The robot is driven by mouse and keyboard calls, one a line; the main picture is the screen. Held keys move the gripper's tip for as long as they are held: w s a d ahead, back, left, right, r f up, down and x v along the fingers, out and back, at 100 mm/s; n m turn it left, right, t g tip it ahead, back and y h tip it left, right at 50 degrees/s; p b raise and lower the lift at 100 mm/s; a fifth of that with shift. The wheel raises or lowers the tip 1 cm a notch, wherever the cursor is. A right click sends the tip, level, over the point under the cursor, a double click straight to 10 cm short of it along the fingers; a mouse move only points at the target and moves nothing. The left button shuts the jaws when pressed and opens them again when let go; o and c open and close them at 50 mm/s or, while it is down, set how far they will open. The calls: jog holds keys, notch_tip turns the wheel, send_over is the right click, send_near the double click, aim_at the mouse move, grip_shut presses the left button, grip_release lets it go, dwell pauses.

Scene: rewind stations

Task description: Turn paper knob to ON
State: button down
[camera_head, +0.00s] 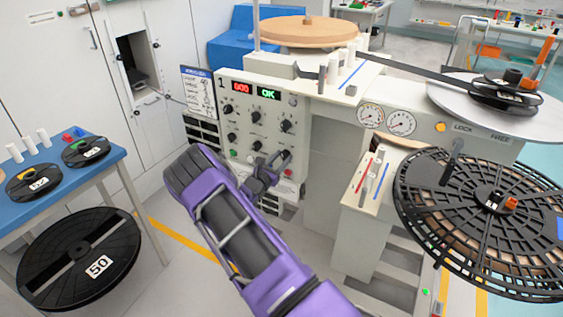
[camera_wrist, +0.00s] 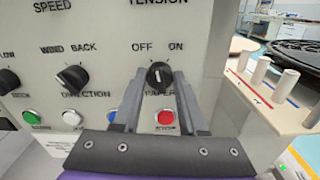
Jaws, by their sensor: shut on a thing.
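The paper knob (camera_wrist: 159,73) is a black round knob with a light pointer mark on the pale grey panel (camera_wrist: 105,22). OFF is printed to its upper left and ON to its upper right. The label below it is partly hidden by my fingers. The mark looks close to upright, between the two words. My gripper (camera_wrist: 160,84) is shut on the knob, one finger on each side. In the head view my gripper (camera_head: 279,161) reaches the lower right of the panel and hides most of the knob.
A red button (camera_wrist: 166,117) lies just below the knob, between my fingers. A wind/back knob (camera_wrist: 72,78) and green (camera_wrist: 31,117) and white (camera_wrist: 72,117) buttons are to the left. White pegs (camera_wrist: 262,70) stand to the right. A large black reel (camera_head: 490,215) is at right.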

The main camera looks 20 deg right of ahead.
jog(key=m+b, duration=0.2)
jog(key=m, duration=0.2)
jog(key=shift+f, duration=0.15)
jog(key=shift+m+b, duration=1)
jog(key=shift+m, duration=0.9)
jog(key=shift+c, duration=2.3)
grip_release()
jog(key=shift+s, duration=0.1)
jog(key=p+v, duration=0.1)
jog(key=v, duration=1.6)
jog(key=shift+s+a, duration=0.1)
jog(key=shift+a, duration=0.05)
